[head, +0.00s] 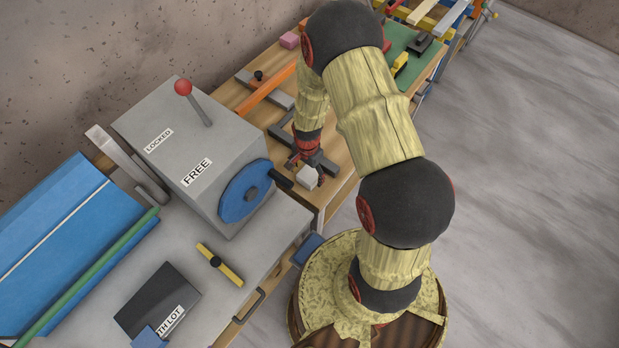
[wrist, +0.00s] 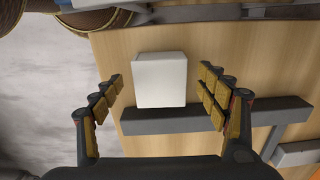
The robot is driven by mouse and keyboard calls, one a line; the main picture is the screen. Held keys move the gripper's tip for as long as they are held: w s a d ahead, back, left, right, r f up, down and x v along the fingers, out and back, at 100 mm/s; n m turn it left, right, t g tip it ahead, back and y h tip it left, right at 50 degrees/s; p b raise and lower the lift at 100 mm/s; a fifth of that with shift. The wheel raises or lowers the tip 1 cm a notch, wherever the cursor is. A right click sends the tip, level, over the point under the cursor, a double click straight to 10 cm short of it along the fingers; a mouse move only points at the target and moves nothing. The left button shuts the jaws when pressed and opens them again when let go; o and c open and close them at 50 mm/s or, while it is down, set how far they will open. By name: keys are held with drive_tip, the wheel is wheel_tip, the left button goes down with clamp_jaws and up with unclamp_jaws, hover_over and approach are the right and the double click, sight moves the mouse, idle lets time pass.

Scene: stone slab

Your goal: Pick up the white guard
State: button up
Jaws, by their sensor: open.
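The white guard (wrist: 160,80) is a small pale block in the wrist view, next to a dark grey bar (wrist: 170,119) on the wooden bench top. It also shows in the head view (head: 307,178), just below my wrist. My gripper (wrist: 160,88) is open, with one finger on each side of the guard. The gripper is partly hidden by my arm in the head view (head: 306,176).
A grey box (head: 190,150) with a red-knobbed lever and a blue disc (head: 245,190) stands close left of my gripper. An orange bar (head: 268,90) lies on the bench beyond. A green mat (head: 405,45) with several items is farther back. Open floor lies right.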

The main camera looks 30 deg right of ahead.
wheel_tip(320, 180, down, 2)
drive_tip(key=shift+f, duration=0.1)
drive_tip(key=shift+c, duration=0.3)
drive_tip(key=c, duration=1.1)
